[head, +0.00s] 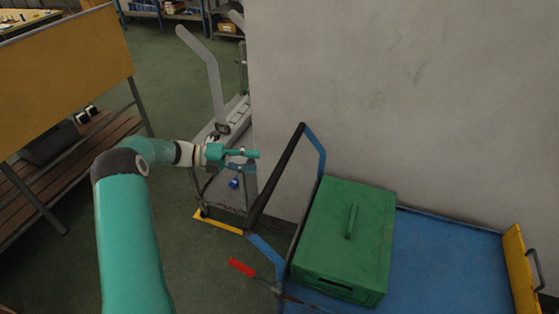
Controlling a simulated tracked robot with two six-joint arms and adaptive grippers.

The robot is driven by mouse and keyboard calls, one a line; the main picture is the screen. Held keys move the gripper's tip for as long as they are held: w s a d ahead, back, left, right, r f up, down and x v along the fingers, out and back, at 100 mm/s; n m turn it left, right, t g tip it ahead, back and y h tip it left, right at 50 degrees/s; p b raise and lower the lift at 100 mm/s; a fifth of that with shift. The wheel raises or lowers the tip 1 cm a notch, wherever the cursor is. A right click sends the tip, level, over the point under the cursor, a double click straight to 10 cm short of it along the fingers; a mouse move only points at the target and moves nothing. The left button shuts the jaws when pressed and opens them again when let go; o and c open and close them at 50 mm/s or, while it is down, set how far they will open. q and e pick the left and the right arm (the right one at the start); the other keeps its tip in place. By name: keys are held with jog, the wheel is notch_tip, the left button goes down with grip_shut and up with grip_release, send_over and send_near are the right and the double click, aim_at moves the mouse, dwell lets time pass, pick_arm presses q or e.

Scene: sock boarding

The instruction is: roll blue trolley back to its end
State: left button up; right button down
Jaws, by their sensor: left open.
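The blue trolley (440,262) stands at the lower right along a grey wall. Its blue push handle rises at the trolley's left end and has a black grip bar (275,178). My left gripper (254,161) is open and empty, just left of the black bar, with its fingers pointing at it. A small gap seems to show between fingertips and bar. My right gripper is not in view. The trolley's wheels are hidden.
A red pedal (242,267) sticks out low at the handle end. A grey trolley (226,188) stands behind my gripper. Green floor is open at lower left, beside a bench (60,180).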

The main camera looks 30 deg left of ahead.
aim_at(282, 165)
pick_arm(q)
jog(key=p+x, duration=0.2)
jog(key=x, duration=0.6)
jog(key=shift+r, duration=0.1)
jog(key=shift+w+d+f, duration=0.25)
jog(key=shift+w+d, duration=0.2)
jog(key=shift+d, duration=0.05)
jog(key=shift+c, duration=0.4)
grip_shut()
